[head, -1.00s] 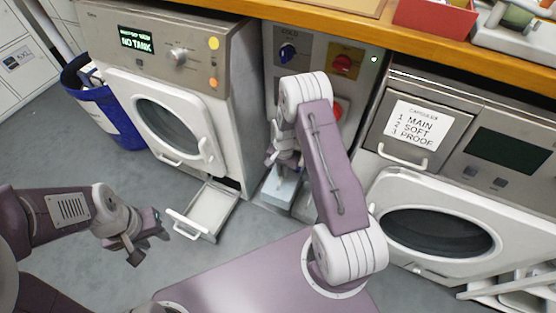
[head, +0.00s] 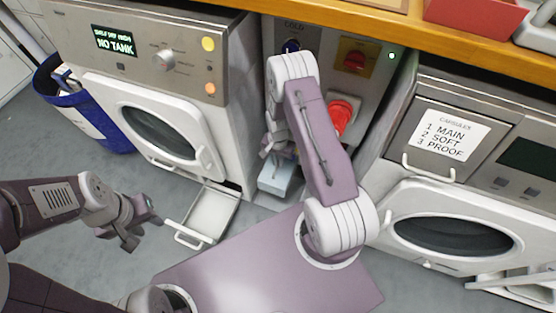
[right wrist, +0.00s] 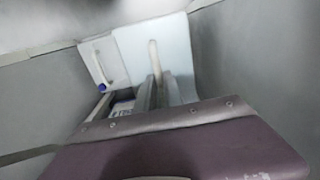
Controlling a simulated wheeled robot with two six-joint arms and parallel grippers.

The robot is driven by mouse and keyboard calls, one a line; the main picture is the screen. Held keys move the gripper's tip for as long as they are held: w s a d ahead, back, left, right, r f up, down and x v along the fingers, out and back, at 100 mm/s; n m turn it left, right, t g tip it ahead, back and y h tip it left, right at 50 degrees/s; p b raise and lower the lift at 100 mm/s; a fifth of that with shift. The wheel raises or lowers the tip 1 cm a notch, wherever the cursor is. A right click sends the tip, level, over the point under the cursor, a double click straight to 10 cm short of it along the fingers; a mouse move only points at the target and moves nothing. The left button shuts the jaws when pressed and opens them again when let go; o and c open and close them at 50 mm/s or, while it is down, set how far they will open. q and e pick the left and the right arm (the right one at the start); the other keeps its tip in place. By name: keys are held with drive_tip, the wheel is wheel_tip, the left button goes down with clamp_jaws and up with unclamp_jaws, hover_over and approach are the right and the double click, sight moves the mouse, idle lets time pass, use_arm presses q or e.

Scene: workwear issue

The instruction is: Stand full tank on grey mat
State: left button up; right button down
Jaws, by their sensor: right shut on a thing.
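The tank (head: 276,178) is a pale blue box low in front of the gap between the two machines. My right gripper (head: 279,150) is shut on it from above, partly hidden behind my own arm. In the right wrist view the tank (right wrist: 135,55) shows its pale side and a light upright handle between my fingers (right wrist: 160,92). I cannot tell its fill level or whether its base touches anything. I cannot make out the grey mat for certain. My left gripper (head: 142,226) is open and empty above the floor on the left.
The left machine (head: 150,55) reads "NO TANK", and a white tray drawer (head: 205,213) sticks out below it. A right machine (head: 450,180) and blue bin (head: 88,115) flank the space.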

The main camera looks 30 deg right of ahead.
wheel_tip(320, 180, down, 14)
drive_tip(key=b, duration=1.1)
drive_tip(key=shift+r+b, duration=0.2)
drive_tip(key=shift+b, duration=0.2)
drive_tip(key=shift+f, duration=0.6)
drive_tip(key=shift+f+b, duration=0.35)
drive_tip(key=shift+b, duration=0.1)
drive_tip(key=c, duration=1.4)
unclamp_jaws()
wheel_tip(320, 180, up, 9)
drive_tip(key=p, duration=0.7)
drive_tip(key=shift+r, duration=0.1)
